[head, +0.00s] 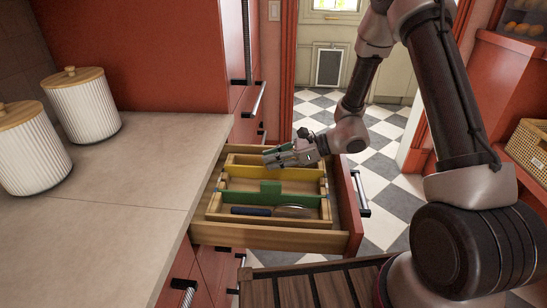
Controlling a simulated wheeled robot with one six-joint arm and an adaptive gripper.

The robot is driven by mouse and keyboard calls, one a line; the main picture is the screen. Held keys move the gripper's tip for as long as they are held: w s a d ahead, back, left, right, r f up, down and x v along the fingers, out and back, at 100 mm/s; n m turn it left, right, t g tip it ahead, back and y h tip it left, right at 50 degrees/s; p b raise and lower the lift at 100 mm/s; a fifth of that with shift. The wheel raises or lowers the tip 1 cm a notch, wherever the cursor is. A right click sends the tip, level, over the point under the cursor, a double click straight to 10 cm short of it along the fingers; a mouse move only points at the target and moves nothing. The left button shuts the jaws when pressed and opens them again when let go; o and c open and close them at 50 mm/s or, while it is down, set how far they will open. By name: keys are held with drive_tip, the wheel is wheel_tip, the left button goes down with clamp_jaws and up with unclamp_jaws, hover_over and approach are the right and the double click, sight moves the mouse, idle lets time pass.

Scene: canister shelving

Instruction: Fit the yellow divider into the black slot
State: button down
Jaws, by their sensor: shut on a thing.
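The yellow divider (249,171) lies crosswise in the wooden tray inside the open drawer, toward the far side. The divider looks about level and low in the tray. I cannot tell whether its ends are seated in a slot. The black slot cannot be made out from here. A green divider (270,190) with a raised middle tab stands across the tray, nearer than the yellow one.
A slatted wooden surface (310,287) is in front. A wicker basket (527,147) stands at right.

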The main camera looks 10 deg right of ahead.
drive_tip(key=shift+f, duration=1.05)
drive_tip(key=c, duration=1.4)
unclamp_jaws()
drive_tip(key=shift+o, duration=0.2)
drive_tip(key=v, duration=1.2)
